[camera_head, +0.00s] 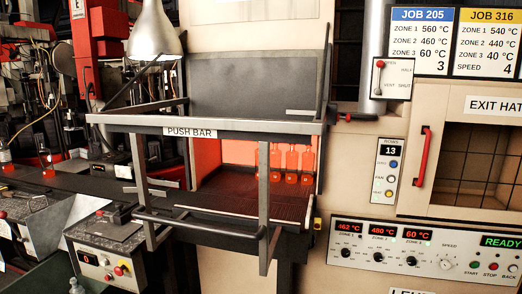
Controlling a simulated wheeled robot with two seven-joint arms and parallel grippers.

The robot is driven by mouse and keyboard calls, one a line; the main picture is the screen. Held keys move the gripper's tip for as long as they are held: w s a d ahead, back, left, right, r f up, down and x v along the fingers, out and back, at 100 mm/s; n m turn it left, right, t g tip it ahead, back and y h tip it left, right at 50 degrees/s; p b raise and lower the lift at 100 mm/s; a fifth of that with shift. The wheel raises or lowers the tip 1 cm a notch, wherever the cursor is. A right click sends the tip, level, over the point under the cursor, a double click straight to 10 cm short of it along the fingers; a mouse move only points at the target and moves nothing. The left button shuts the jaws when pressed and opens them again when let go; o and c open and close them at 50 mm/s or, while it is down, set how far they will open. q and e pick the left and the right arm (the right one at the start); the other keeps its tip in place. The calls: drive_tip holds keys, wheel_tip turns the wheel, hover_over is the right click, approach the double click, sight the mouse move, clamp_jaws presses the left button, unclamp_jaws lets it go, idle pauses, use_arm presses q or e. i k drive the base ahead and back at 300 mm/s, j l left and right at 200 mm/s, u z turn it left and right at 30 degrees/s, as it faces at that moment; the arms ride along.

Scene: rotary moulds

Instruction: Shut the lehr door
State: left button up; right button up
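The lehr mouth (240,180) is open in the middle of the head view, glowing orange inside, with several bottles (291,163) standing at its back right. A dark grey panel (250,85) sits above the mouth; it looks like the door, raised. At its upper right is a small plate (392,82) marked OPEN, HALF, VENT and SHUT. The red knob (380,63) of its lever is at the top, by OPEN. Neither of my grippers is in view.
A grey frame labelled PUSH BAR (205,126) stands across the front of the mouth. A lamp (154,32) hangs upper left. The exit hatch (480,160) has a red handle (422,157). A control panel (425,252) reading READY is lower right; a smaller control box (100,258) is lower left.

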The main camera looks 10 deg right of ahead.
sight(277, 84)
drive_tip(key=i+l, duration=0.25)
drive_tip(key=l, duration=0.15)
drive_tip(key=i+l+z, duration=0.1)
drive_tip(key=l, duration=0.35)
drive_tip(key=i+l, duration=0.35)
drive_tip(key=l+z, duration=0.05)
